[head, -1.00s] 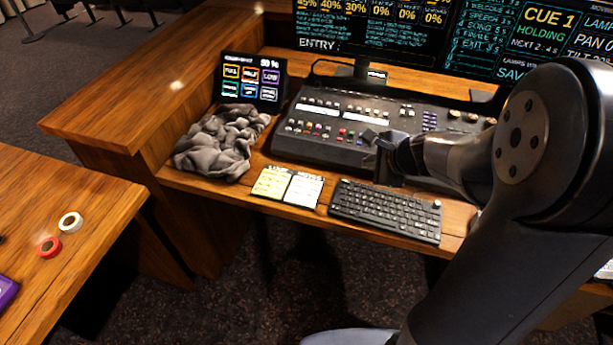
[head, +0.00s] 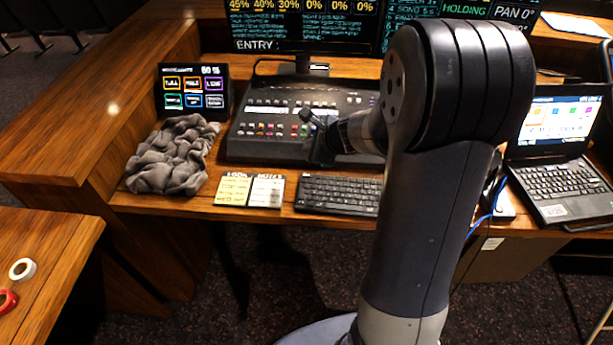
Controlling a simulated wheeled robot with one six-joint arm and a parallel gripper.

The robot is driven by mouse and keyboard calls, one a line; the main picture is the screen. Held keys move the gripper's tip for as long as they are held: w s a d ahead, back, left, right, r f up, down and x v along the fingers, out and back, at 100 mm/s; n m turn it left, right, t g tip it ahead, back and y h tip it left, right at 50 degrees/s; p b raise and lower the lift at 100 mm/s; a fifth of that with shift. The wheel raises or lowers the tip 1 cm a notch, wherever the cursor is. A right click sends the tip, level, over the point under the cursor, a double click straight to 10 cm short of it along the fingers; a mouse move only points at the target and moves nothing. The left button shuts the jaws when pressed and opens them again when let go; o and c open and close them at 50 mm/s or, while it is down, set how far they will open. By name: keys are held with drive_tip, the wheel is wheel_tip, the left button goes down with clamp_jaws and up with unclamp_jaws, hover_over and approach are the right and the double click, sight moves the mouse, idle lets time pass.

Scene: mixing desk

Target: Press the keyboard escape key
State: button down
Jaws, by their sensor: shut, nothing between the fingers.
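The black keyboard (head: 338,194) lies on the wooden desk in front of the lighting console (head: 262,122). Its right end is hidden behind my arm. The escape key belongs to its far left corner, but single key labels are too small to read. My gripper (head: 318,140) is shut and empty. In the picture it appears over the console's front right part, just behind the keyboard's back edge. I cannot tell its exact height, and no contact with the keyboard shows.
A paper notes card (head: 250,190) lies left of the keyboard, with a crumpled grey cloth (head: 172,157) and a small touch screen (head: 193,91) beyond. Monitors (head: 305,25) stand behind the console. An open laptop (head: 560,155) is right of my arm. Blue cables run near it.

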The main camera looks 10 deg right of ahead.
sight(310, 177)
drive_tip(key=shift+f+b, duration=3.45)
drive_tip(key=shift+f, duration=0.5)
drive_tip(key=shift+f+b, duration=0.4)
drive_tip(key=shift+b, duration=0.1)
drive_tip(key=shift+f+b, duration=0.3)
drive_tip(key=shift+r, duration=0.1)
drive_tip(key=shift+r+p, duration=0.65)
wheel_tip(310, 177, up, 5)
drive_tip(key=p, duration=0.4)
drive_tip(key=shift+r+p, duration=0.1)
drive_tip(key=shift+p, duration=0.2)
